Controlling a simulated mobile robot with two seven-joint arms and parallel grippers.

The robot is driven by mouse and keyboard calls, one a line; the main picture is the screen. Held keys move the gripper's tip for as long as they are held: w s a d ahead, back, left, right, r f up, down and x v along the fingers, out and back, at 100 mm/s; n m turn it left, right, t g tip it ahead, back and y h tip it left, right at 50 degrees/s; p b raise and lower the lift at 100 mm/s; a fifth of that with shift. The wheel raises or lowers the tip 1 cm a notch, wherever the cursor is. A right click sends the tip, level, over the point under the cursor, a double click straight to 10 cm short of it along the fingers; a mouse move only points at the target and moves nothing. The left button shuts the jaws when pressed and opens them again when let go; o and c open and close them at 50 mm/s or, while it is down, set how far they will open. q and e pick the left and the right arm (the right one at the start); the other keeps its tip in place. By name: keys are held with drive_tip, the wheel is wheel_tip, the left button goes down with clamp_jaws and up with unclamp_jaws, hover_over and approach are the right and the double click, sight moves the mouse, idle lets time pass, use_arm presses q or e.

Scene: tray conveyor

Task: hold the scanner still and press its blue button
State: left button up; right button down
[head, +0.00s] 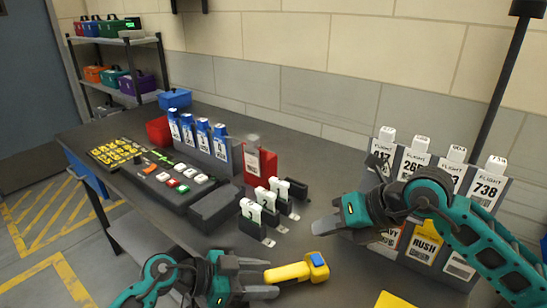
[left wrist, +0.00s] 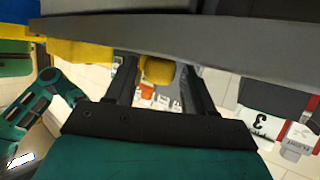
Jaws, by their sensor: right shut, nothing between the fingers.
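The yellow scanner (head: 292,271) lies on the dark table near its front edge, with its blue button (head: 317,260) on the head at the right end. My left gripper (head: 272,277) is at the handle end, with its fingers apart on either side of the handle and visible gaps. The handle (left wrist: 157,70) also shows between the fingers in the left wrist view, clear of at least the left finger. My right gripper (head: 322,226) is shut and empty, above the table behind the scanner, pointing left. Its fingertips are apart from the button.
Several white-tagged dark holders (head: 262,216) stand behind the left gripper. Flight-label slots (head: 424,180) stand behind the right arm. A button panel (head: 160,168) is at the left. A yellow item (head: 394,300) lies at the front edge.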

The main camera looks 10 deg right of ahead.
use_arm(q)
drive_tip(key=shift+o, duration=0.8)
